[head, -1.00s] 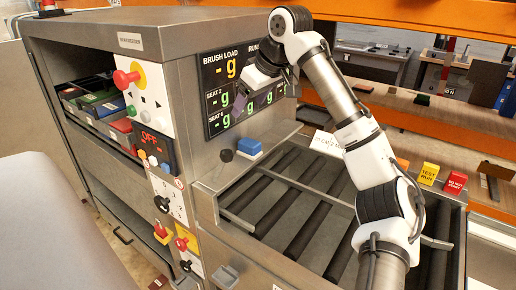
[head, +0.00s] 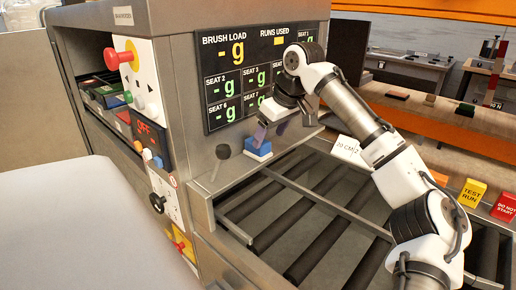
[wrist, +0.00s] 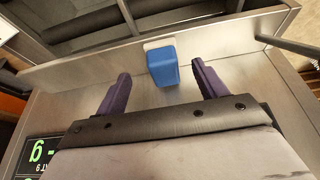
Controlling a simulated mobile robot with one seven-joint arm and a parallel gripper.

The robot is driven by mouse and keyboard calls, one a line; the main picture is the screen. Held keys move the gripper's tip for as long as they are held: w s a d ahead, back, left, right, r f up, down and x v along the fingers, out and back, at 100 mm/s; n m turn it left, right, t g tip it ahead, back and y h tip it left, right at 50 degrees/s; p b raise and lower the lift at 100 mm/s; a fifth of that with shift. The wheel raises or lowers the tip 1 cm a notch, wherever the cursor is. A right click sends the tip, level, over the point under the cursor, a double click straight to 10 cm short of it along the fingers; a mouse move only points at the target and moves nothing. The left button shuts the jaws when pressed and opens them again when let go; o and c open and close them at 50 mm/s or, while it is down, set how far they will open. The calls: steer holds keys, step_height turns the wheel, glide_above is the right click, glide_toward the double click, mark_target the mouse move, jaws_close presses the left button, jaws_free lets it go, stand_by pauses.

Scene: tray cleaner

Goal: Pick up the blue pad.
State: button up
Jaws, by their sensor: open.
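The blue pad (head: 258,150) is a small blue block with a pale base, on the metal ledge below the display panel in the head view. In the wrist view the blue pad (wrist: 162,66) lies between and slightly beyond my fingertips, with a pale edge behind it. My gripper (wrist: 159,80) is open, with one purple finger on each side of the pad and a visible gap to each. In the head view my gripper (head: 266,128) is just above the pad and partly in front of the panel. Whether a finger touches the ledge cannot be told.
A dark round knob (head: 222,152) sits left of the pad. A raised metal lip (wrist: 100,62) borders the ledge, with the roller bed (head: 320,225) beyond. The display panel (head: 240,80) rises behind the ledge. A white card (head: 346,148) stands to the right.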

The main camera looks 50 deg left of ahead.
mark_target(265, 144)
steer(key=shift+p+x, duration=0.4)
steer(key=shift+x, duration=2.3)
steer(key=shift+s, duration=0.15)
steer(key=c, duration=1.2)
steer(key=shift+o, duration=0.2)
steer(key=shift+r, duration=0.1)
steer(key=shift+d+r+b, duration=0.15)
steer(key=shift+r+b, duration=0.15)
steer(key=shift+r, duration=0.05)
step_height(265, 144, up, 6)
steer(key=shift+f, duration=0.1)
steer(key=w+d+b, duration=0.2)
steer(key=d+b, duration=0.1)
steer(key=d, duration=1.6)
steer(key=shift+d+b, duration=0.25)
steer(key=shift+b, duration=0.1)
steer(key=shift+w, duration=0.1)
